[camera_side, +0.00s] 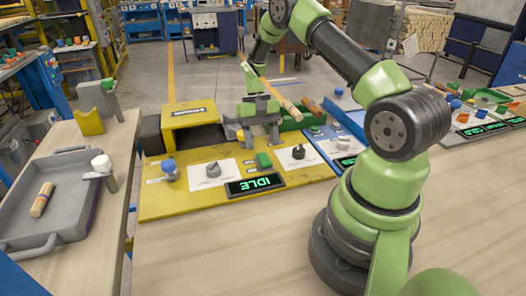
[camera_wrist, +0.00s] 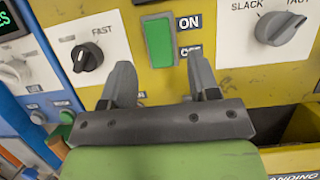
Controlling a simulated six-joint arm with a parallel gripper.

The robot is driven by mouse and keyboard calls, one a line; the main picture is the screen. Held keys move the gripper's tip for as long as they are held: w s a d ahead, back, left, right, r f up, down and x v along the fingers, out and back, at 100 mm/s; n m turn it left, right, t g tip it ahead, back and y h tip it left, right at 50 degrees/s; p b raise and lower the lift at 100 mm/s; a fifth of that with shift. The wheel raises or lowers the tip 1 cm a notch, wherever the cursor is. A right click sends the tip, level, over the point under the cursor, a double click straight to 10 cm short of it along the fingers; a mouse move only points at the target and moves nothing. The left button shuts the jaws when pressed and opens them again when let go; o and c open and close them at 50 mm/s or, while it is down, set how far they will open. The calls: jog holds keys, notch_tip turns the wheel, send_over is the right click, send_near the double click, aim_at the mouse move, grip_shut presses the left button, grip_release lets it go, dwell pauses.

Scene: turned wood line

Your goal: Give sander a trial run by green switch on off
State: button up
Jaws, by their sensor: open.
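The green switch (camera_side: 263,160) sits on the yellow panel (camera_side: 160,205), between a grey dial (camera_side: 213,170) and a black knob (camera_side: 298,152). In the wrist view the green switch (camera_wrist: 159,43) is upright, with ON beside its top and a partly hidden OFF label near its bottom. I cannot tell which end is pressed in. The display (camera_side: 255,184) reads IDLE. My gripper (camera_side: 258,140) is over the panel's back edge; in the wrist view my gripper (camera_wrist: 160,76) is open and empty, its fingers spread below the switch, seemingly not touching it.
A blue knob (camera_side: 169,167) is at the panel's left end. A yellow box (camera_side: 190,115) stands behind the panel. A turned wooden piece (camera_side: 284,102) shows near my gripper. A blue panel (camera_side: 335,145) adjoins on the right. A grey tray (camera_side: 75,205) is at left. The front bench is clear.

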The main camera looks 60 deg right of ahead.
aim_at(264, 158)
jog(key=shift+x, duration=1.75)
jog(key=shift+c, duration=0.2)
jog(key=c, duration=0.9)
jog(key=shift+s+a+t+h, duration=0.15)
jog(key=shift+t+h, duration=0.85)
jog(key=o, duration=0.9)
jog(key=shift+o, duration=0.2)
jog(key=shift+r, duration=0.1)
